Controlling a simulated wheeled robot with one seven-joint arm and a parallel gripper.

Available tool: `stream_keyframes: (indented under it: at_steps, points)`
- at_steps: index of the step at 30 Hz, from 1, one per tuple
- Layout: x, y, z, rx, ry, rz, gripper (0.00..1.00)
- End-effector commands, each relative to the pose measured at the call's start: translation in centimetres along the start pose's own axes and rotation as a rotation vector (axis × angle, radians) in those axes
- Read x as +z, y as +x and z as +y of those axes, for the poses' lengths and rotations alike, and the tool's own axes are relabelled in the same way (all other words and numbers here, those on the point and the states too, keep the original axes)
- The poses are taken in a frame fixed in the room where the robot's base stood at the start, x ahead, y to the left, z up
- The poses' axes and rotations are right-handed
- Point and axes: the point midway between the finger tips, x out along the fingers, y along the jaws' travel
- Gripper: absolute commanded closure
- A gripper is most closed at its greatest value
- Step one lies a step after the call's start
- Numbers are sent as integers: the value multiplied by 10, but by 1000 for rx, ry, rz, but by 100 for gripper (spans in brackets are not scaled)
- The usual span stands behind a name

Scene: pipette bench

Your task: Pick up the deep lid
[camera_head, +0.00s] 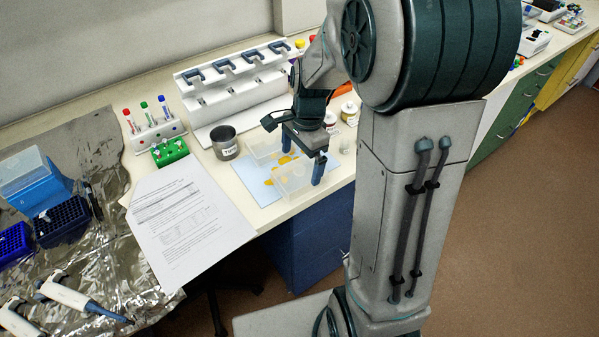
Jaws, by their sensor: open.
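Two clear, box-like plastic pieces are on a pale blue mat (256,191) on the bench. One clear piece (266,149) is farther back; the other clear piece (293,182) is nearer the front edge. Yellow-orange patches show in and around them. I cannot tell for sure which is the deep lid. My gripper (303,163) points down over these pieces, its two dark blue fingers apart, one towards the back and one towards the front right. I cannot tell whether the fingers touch either piece. The arm hides part of the area behind.
A printed sheet (185,222) and a metal cup (225,143) are left of the mat. Pipettes (72,297) lie on foil at left. Small jars (349,109) stand right of my gripper.

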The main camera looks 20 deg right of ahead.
Motion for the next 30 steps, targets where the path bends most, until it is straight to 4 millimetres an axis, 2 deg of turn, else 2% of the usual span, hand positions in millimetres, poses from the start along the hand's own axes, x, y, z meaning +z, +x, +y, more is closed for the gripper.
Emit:
stream_keyframes:
  at_steps: [4,12,13,17,18,30]
  points:
    - [0,17,0,2,0,-1,0]
    - [0,21,0,0,0,0,0]
    - [0,21,0,0,0,0,6]
    - [0,21,0,-1,0,0,42]
    - [0,21,0,0,0,0,46]
    - [0,16,-1,-3,0,1,46]
